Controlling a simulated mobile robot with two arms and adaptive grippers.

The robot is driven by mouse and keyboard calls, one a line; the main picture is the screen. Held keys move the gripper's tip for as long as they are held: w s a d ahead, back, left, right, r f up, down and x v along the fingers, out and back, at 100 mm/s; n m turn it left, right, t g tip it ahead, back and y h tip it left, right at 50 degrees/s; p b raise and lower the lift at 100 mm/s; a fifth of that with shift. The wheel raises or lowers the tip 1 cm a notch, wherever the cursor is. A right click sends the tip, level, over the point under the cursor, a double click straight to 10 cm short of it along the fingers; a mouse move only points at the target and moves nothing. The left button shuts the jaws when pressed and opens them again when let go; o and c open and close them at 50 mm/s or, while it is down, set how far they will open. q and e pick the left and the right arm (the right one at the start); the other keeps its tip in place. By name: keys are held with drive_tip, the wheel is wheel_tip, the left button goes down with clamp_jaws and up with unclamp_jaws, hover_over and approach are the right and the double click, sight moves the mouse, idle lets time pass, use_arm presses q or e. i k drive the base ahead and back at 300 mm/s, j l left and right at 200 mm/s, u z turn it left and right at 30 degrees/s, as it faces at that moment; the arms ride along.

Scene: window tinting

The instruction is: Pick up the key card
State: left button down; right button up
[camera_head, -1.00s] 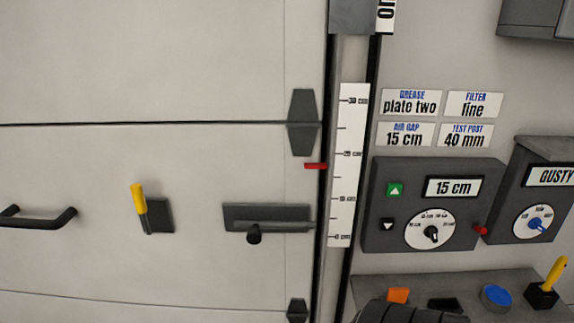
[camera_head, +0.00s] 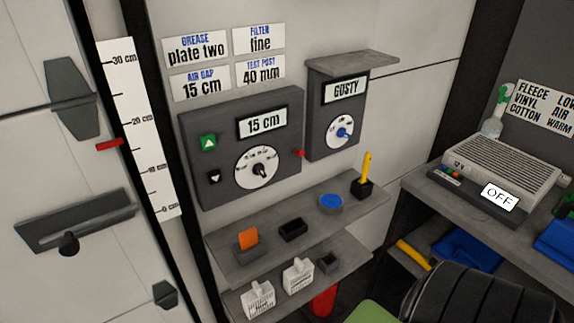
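A small orange card-like piece (camera_head: 248,238) stands upright at the left end of the upper grey shelf (camera_head: 335,230), its lower part in a dark holder. It is the only thing in view that looks like a key card, and I cannot read any marking on it. Neither of my grippers is recognisable in this view.
A black open box (camera_head: 293,229), a blue disc (camera_head: 331,203) and a yellow-handled tool (camera_head: 366,176) in a black block share the shelf. Two white labelled items (camera_head: 298,275) sit on the shelf below. A grey control panel (camera_head: 243,150) rises behind. A ribbed device (camera_head: 500,165) stands right.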

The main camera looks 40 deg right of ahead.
sight(249, 238)
drive_tip(key=z, duration=1.05)
